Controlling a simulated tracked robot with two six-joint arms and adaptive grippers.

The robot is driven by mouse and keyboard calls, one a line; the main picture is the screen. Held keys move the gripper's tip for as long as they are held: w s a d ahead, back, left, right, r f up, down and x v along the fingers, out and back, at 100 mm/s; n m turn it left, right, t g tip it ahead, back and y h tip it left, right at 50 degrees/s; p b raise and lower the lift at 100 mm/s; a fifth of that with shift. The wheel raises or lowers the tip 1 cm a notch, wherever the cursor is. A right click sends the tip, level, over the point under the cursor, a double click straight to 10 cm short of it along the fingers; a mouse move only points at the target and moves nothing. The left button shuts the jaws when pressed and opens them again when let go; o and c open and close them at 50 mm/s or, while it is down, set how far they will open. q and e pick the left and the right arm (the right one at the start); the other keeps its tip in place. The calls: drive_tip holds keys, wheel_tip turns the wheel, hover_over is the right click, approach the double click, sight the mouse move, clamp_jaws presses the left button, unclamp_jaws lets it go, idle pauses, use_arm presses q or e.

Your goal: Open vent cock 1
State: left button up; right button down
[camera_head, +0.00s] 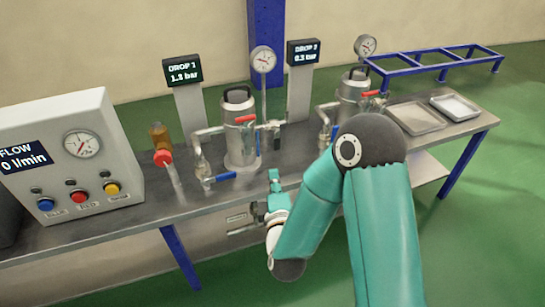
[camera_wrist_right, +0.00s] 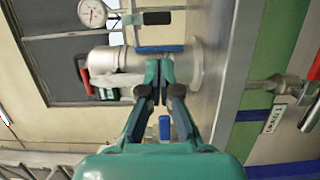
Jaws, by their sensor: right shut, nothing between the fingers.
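I cannot read which cock is vent cock 1. My right gripper (camera_head: 274,178) is shut and empty, at the bench's front edge, in front of the pot. In the wrist view its fingertips (camera_wrist_right: 163,72) point at the pot (camera_wrist_right: 118,62), with a blue bar (camera_wrist_right: 160,48) just beyond; contact cannot be told.
A control box (camera_head: 60,160) stands at the left, showing flow 0. A second pot (camera_head: 353,95) with a red lever (camera_head: 372,93) and trays (camera_head: 415,118) stand to the right. A small label (camera_head: 237,217) is on the bench front. A gauge (camera_head: 263,60) rises beside the first pot.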

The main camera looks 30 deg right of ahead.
sight(277, 144)
drive_tip(key=b+x, duration=0.1)
drive_tip(key=x, duration=0.9)
